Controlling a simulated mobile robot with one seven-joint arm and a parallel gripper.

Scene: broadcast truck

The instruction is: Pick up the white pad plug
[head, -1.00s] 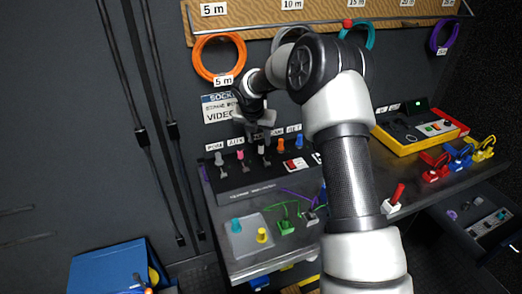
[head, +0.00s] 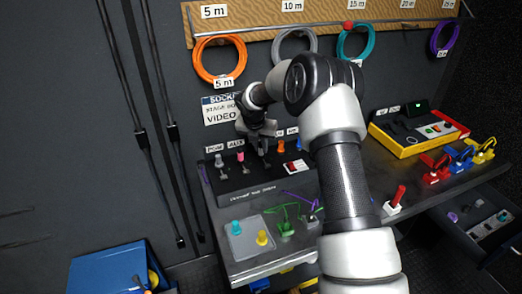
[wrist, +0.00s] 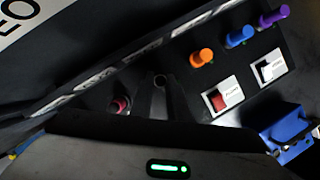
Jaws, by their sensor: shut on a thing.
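My gripper (head: 262,148) is down at the socket panel (head: 240,190), between the pink plug (head: 240,157) and the orange plug (head: 281,147). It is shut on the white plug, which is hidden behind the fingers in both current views. In the wrist view a dark finger of my gripper (wrist: 158,97) stands in the row, between the pink plug (wrist: 121,103) and the orange plug (wrist: 202,57). I cannot tell whether the white plug is still seated in its socket.
A grey plug (head: 219,161) stands left of the pink one. Blue (wrist: 238,37) and purple (wrist: 273,18) plugs stand to the right, above two rocker switches. A yellow case (head: 400,147) stands right.

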